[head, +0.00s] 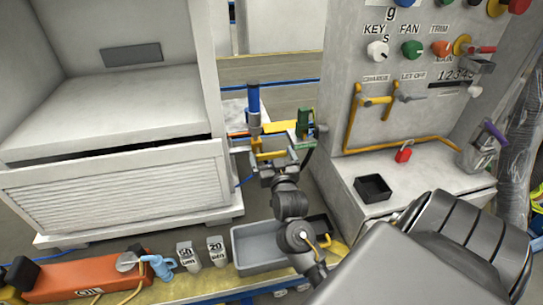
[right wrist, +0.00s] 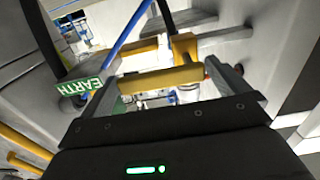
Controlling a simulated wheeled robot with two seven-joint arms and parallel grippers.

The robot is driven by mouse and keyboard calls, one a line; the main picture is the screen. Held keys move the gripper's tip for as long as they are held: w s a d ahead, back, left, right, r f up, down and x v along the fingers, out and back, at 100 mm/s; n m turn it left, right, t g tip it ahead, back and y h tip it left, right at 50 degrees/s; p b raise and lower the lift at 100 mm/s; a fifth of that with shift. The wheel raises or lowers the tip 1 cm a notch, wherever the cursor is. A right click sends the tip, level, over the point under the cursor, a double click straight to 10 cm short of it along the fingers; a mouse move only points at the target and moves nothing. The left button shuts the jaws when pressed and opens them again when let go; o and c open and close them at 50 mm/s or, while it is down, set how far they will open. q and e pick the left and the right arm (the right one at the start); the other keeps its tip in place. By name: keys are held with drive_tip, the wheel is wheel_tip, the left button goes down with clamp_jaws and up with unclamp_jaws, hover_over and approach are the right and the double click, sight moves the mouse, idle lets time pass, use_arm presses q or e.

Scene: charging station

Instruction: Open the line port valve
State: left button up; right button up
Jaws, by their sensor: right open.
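My right gripper (head: 272,160) is in the middle of the head view, with its fingers apart. It is close to a fitting with an upright blue handle (head: 253,100) and a yellow part (head: 268,155). In the right wrist view, a yellow bar (right wrist: 160,79) runs across between the two open fingers (right wrist: 168,85). I cannot tell whether the fingers touch it. The blue rod (right wrist: 128,35) and a yellow block (right wrist: 184,48) rise beyond the bar. No label reading line port shows, so I cannot confirm which part is the valve. My left gripper is out of view.
A green EARTH label (right wrist: 79,87) is left of the fingers in the right wrist view. The panel at right has yellow pipes (head: 352,115) and knobs. A black tray (head: 373,188) and red padlock (head: 404,151) sit on its ledge. A grey bin (head: 245,250) stands below.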

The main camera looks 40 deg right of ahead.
drive_tip(key=shift+w+d, duration=0.15)
drive_tip(key=shift+w, duration=0.15)
drive_tip(key=c, duration=1.2)
drive_tip(key=shift+o, duration=0.2)
drive_tip(key=shift+w, duration=0.1)
